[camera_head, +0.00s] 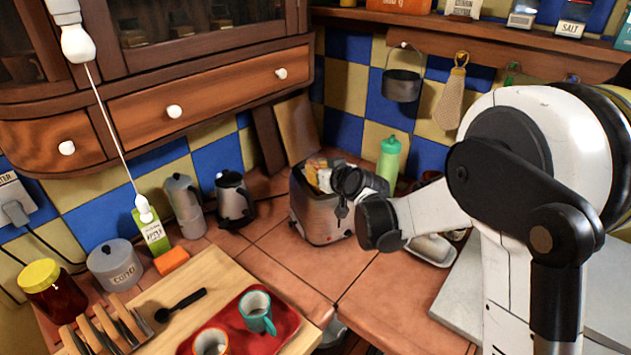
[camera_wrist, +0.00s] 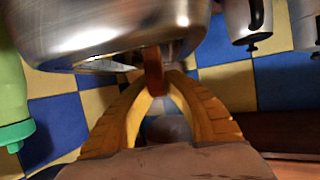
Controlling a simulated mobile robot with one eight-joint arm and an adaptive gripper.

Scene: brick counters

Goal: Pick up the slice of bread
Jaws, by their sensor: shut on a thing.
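A brown slice of bread (camera_wrist: 153,76) shows edge-on in the wrist view, between the tips of my gripper's two yellow fingers. My gripper (camera_wrist: 155,88) is shut on it. The shiny metal toaster (camera_wrist: 110,30) fills the top of that view, right beside the slice. In the head view my gripper (camera_head: 326,178) is at the top of the toaster (camera_head: 318,219). Orange and pale patches show there, but I cannot tell bread from fingers. Whether the slice is clear of the slot is hidden.
A green bottle (camera_head: 388,159) stands close behind my wrist. A kettle (camera_head: 234,199) and a moka pot (camera_head: 184,206) stand left of the toaster. A red tray (camera_head: 282,335) with mugs lies at the front. The tiled counter (camera_head: 290,262) before the toaster is clear.

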